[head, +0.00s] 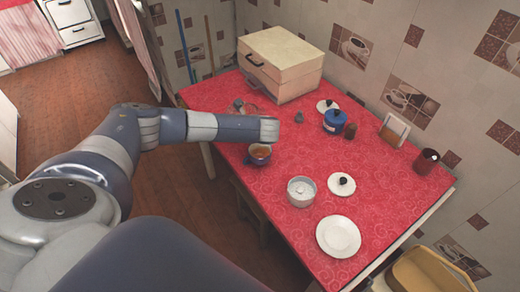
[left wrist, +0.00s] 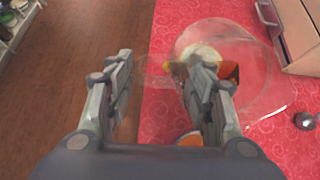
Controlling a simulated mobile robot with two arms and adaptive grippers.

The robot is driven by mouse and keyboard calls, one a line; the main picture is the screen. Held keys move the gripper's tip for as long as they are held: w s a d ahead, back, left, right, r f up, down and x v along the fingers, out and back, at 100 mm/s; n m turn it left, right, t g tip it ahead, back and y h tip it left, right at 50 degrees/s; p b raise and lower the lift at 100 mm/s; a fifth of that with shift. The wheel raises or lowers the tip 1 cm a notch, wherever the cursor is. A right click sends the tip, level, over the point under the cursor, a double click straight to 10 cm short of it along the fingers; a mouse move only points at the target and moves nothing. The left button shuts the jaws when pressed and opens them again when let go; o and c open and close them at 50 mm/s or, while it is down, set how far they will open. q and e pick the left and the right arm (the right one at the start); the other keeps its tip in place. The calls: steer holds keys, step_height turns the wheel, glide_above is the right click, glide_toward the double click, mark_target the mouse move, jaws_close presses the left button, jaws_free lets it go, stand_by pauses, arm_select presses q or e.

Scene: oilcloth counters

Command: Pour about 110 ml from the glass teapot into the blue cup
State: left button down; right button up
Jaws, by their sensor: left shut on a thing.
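The clear glass teapot (left wrist: 252,85) shows large in the left wrist view, with a little orange-brown liquid low in it. In the head view its faint glass (head: 243,106) shows just beyond my forearm. My left gripper (left wrist: 160,88) is shut on the teapot, at its handle side; the handle is faint between the fingers. My arm hides this gripper in the head view. The blue cup (head: 259,158) stands near the table's left edge, with orange-brown liquid in it. Orange (left wrist: 189,139) also shows partly behind a finger in the wrist view. My right gripper is not in view.
A cream box (head: 282,62) stands at the back of the red table. A white bowl (head: 301,192), white plate (head: 338,236), lids, a blue pot (head: 334,121), a small grey knob (head: 298,117) and a dark red canister (head: 426,161) stand to the right.

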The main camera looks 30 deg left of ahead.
arm_select(q)
steer(key=shift+r, duration=0.1)
stand_by(0.3)
steer(key=shift+w+a+h+b, duration=0.1)
steer(key=shift+a+h+b, duration=0.2)
steer(key=shift+h, duration=0.5)
steer(key=shift+w+a+r+g+h+b, duration=0.2)
steer(key=shift+w+a+g+h+b, duration=0.15)
steer(key=shift+a+g+h+b, duration=0.45)
steer(key=shift+w+a+r+g+h+b, duration=0.2)
steer(key=shift+w+a+h+b, duration=0.3)
steer(key=shift+a+h, duration=0.7)
steer(key=shift+w+a+r+g+h+b, duration=0.2)
steer(key=shift+a+g+h+b, duration=0.45)
steer(key=shift+h, duration=0.75)
steer(key=shift+w+a+r+g+h+b, duration=0.3)
steer(key=shift+a+h+b, duration=0.2)
steer(key=shift+h+b, duration=0.55)
steer(key=shift+s, duration=0.1)
